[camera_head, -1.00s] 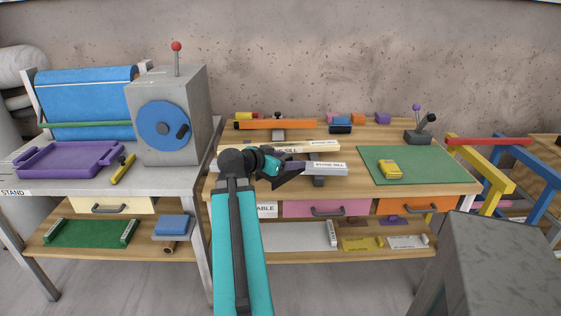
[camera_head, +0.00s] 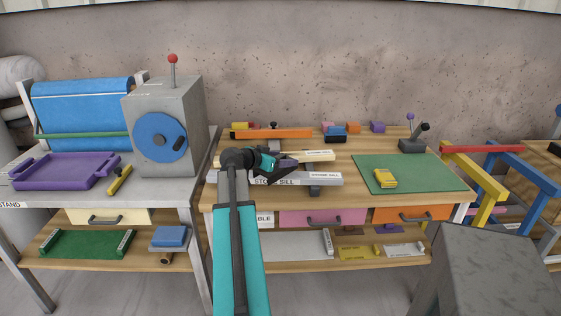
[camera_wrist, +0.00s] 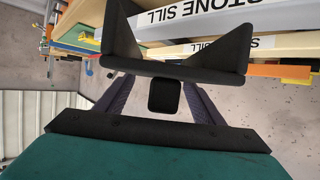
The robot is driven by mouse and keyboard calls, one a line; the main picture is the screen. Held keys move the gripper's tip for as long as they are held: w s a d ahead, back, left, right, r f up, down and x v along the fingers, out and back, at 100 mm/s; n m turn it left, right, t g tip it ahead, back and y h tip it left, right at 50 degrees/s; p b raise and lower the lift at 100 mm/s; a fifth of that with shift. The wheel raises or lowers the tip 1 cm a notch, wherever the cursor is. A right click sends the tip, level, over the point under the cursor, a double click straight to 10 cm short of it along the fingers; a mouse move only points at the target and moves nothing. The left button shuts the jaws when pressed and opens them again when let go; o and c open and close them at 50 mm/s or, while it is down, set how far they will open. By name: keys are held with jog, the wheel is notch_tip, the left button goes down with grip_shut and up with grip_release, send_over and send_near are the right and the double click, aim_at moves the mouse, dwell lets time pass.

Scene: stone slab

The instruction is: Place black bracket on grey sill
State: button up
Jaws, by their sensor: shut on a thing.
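The black bracket (camera_wrist: 175,66) is a dark angled piece with two triangular side plates. My gripper (camera_head: 276,167) is shut on it, and the purple-grey fingers of my gripper (camera_wrist: 150,100) reach up to it in the wrist view. The grey sill (camera_head: 325,179) is a long bar labelled STONE SILL, lying left to right on the wooden bench. It also shows at the top of the wrist view (camera_wrist: 168,24).
A cream sill (camera_head: 318,155) and an orange bar (camera_head: 275,134) lie behind the grey sill. To the right is a green mat (camera_head: 430,175) with a yellow block (camera_head: 385,178). A grey machine (camera_head: 190,110) stands left. The mat's right part is clear.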

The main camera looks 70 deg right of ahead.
jog(key=shift+w+d+f+p, duration=0.1)
jog(key=shift+w+d+p, duration=0.2)
jog(key=shift+d, duration=0.6)
jog(key=shift+w+d+f+p, duration=0.1)
jog(key=shift+w+d, duration=0.3)
jog(key=shift+d, duration=0.5)
jog(key=shift+w+d+f+p, duration=0.15)
jog(key=shift+w+d, duration=0.2)
jog(key=shift+d, duration=0.55)
jog(key=shift+r, duration=0.1)
jog(key=shift+f+p, duration=0.55)
jog(key=shift+f, duration=1.2)
jog(key=shift+f, duration=0.15)
jog(key=o, duration=1.1)
jog(key=shift+c, duration=0.2)
jog(key=shift+r, duration=0.2)
jog(key=b+v, duration=0.2)
jog(key=v, duration=1)
